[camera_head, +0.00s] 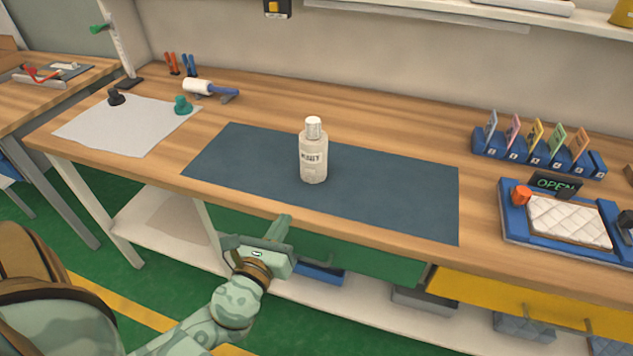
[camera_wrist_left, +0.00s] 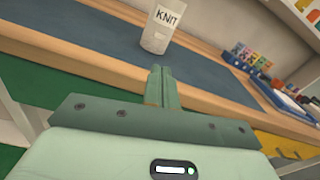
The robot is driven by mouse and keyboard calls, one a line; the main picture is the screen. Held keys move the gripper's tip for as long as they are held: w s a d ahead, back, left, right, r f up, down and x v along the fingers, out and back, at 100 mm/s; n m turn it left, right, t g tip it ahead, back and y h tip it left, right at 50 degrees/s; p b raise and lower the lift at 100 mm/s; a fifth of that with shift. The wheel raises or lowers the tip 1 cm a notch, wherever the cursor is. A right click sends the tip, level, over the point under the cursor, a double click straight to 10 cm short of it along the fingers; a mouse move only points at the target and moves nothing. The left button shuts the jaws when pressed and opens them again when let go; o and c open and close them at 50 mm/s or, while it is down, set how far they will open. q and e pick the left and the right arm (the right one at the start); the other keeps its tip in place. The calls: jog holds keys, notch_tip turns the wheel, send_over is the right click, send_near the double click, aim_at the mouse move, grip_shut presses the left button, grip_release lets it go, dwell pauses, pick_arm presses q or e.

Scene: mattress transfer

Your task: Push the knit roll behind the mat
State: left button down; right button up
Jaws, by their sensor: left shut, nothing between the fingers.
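The knit roll (camera_head: 313,165) is a pale, upright, bottle-like thing with a white cap and a dark printed label. The fingers (camera_wrist_left: 157,72) point towards the roll. My right gripper is not in view.
Bare wood (camera_head: 390,145) lies behind the mat. A white sheet (camera_head: 110,130) with two small knobs is at left, with a white roller (camera_head: 198,87) behind it. A blue card rack (camera_head: 535,155) and a blue tray (camera_head: 515,225) with a quilted pad stand at right.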

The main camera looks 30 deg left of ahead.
pick_arm(q)
jog(key=m, duration=0.2)
send_near(308, 170)
jog(key=x, duration=0.6)
jog(key=shift+w+b, duration=0.4)
jog(key=shift+w, duration=0.1)
